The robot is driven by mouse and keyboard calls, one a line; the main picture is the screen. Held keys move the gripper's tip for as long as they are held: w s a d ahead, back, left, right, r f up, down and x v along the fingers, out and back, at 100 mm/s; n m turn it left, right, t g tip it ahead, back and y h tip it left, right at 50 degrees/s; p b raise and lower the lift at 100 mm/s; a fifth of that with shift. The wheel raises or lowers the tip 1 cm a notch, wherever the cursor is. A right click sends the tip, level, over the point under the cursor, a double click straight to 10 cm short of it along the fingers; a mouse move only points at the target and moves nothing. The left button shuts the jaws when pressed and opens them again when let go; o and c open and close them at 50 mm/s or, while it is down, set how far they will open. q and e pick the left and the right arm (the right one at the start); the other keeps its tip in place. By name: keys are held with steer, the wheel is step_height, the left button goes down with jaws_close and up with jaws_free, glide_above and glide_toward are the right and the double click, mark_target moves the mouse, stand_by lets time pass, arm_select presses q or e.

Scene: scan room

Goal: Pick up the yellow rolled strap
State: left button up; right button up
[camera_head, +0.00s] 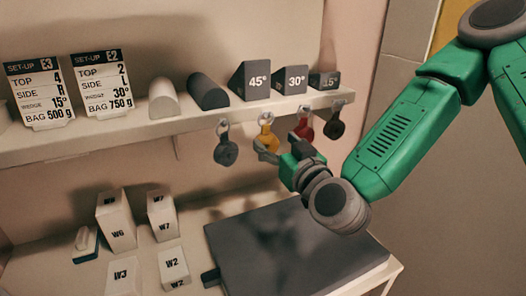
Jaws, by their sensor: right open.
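The yellow rolled strap (266,137) hangs from a hook under the front edge of the shelf, between a dark grey strap on its left and a red one on its right. My right gripper (281,143) is open, just right of and in front of the yellow strap. One finger reaches across the strap's lower part and hides some of it. I cannot tell whether they touch. The other finger is up near the red strap. My left gripper is not in view.
A grey strap (226,150), red strap (304,127) and black strap (334,125) hang alongside. The shelf (120,137) above holds foam wedges, rolls and set-up cards. Below, a dark flat pad (290,248) and several white labelled blocks (116,219) rest on a table.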

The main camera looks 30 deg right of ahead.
mark_target(269, 135)
steer(key=shift+w+d+f, duration=0.1)
steer(key=shift+w+d, duration=0.4)
steer(key=shift+w, duration=0.15)
steer(key=w, duration=0.4)
steer(key=shift+w+a+f+p, duration=0.1)
steer(key=shift+w+f+p, duration=0.1)
steer(key=shift+p, duration=0.1)
steer(key=shift+w+a, duration=0.2)
steer(key=shift+a, duration=0.05)
steer(key=shift+s+d, duration=0.1)
steer(key=c, duration=1.1)
steer(key=shift+d, duration=0.2)
steer(key=shift+c, duration=0.6)
